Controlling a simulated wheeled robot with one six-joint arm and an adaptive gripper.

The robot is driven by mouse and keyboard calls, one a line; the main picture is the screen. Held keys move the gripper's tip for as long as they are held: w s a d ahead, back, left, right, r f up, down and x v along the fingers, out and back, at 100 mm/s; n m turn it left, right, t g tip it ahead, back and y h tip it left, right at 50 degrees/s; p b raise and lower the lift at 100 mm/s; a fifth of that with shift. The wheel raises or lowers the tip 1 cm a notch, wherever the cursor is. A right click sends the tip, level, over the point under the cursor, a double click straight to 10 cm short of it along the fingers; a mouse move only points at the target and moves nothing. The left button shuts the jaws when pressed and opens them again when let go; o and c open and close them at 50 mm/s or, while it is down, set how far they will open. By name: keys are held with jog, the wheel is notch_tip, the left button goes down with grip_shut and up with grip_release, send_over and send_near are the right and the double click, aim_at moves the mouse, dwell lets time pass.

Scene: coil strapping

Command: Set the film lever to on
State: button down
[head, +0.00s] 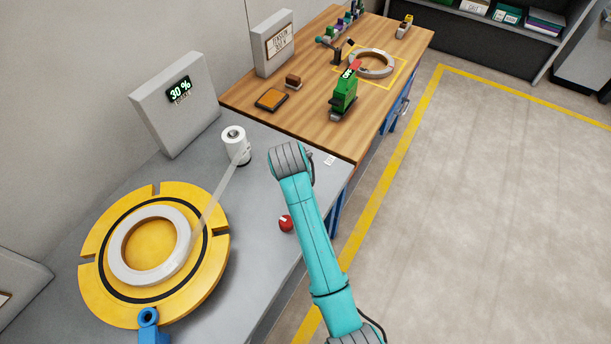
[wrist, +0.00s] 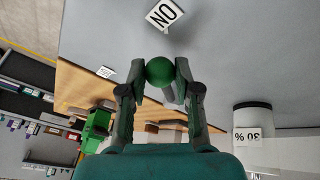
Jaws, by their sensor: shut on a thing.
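In the wrist view a green ball knob (wrist: 160,72), which looks like the film lever's handle, sits between the fingertips of my gripper (wrist: 161,76). The fingers are shut on it from both sides. A white ON label (wrist: 165,14) lies just beyond the knob. A second small white label (wrist: 106,72) shows to the left, too small to read. In the head view my arm hides the lever and my fingers. A white film roll (head: 235,142) stands left of my wrist, with a film strip (head: 217,195) running to the coil (head: 125,272).
The coil lies on a yellow turntable (head: 92,285) on the grey bench. A display (head: 172,105) reads 30 %. A red knob (head: 286,223) stands close left of my arm. The wooden table (head: 310,115) behind carries a green tool (head: 344,97) and another ring (head: 371,64).

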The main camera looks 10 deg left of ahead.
jog(key=shift+s+a+m, duration=0.1)
jog(key=shift+a+m, duration=0.2)
dwell(0.4)
jog(key=c, duration=0.8)
grip_release()
jog(key=v, duration=1.2)
jog(key=shift+a, duration=0.2)
